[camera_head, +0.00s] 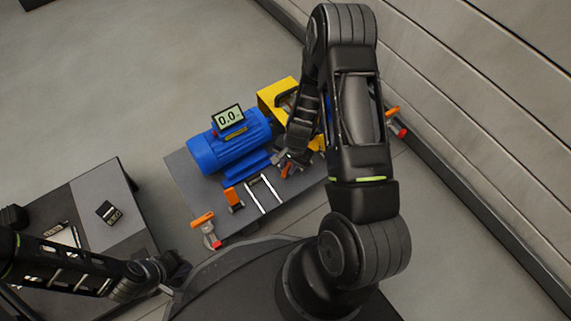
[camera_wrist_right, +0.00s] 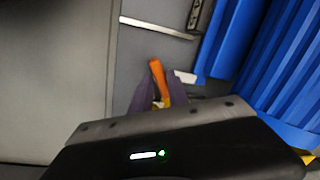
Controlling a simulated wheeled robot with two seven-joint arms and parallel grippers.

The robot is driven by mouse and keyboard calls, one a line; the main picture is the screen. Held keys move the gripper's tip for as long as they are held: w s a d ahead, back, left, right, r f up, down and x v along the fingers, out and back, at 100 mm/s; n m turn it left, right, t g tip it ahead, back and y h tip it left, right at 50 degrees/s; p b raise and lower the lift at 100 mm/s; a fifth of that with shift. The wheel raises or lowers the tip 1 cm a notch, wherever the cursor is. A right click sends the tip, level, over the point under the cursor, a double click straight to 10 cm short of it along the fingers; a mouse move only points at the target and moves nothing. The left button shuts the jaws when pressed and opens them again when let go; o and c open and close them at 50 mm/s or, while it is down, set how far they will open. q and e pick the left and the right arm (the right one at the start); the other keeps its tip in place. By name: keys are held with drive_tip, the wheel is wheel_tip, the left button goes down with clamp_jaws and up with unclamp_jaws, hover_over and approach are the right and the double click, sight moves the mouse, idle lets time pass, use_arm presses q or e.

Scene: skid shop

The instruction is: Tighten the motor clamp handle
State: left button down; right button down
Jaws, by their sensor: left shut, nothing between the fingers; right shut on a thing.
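The blue motor (camera_head: 232,150) sits on a grey skid plate (camera_head: 183,185), with a small display reading 0.0 on top. My right gripper (camera_head: 288,163) reaches down beside the motor's right end, partly hidden by its own arm. In the right wrist view my right gripper (camera_wrist_right: 158,98) is shut on an orange clamp handle (camera_wrist_right: 156,70); the motor's blue ribs (camera_wrist_right: 290,60) are close by. Only a little orange shows at the fingers in the head view. My left gripper (camera_head: 178,268) is shut and empty, low at the left, away from the motor.
A yellow guard (camera_head: 276,92) stands behind the motor. Other orange handles sit at the plate's front edge (camera_head: 202,220), beside the two rails (camera_head: 232,197) and at the far right (camera_head: 392,112). A cart (camera_head: 100,185) with small items stands at left. A wall runs along the right.

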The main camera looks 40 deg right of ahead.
drive_tip(key=shift+w+a+r+m, duration=0.1)
drive_tip(key=shift+w+r+m, duration=0.15)
drive_tip(key=shift+w+m, duration=0.3)
drive_tip(key=shift+f+m, duration=0.1)
drive_tip(key=shift+m, duration=0.15)
drive_tip(key=shift+s+m+h+p, duration=0.1)
drive_tip(key=shift+m+h+p, duration=0.3)
drive_tip(key=shift+m, duration=1)
drive_tip(key=c, duration=1.3)
unclamp_jaws()
drive_tip(key=shift+c, duration=0.2)
drive_tip(key=shift+o, duration=0.5)
drive_tip(key=shift+s+f, duration=0.1)
drive_tip(key=shift+s, duration=0.05)
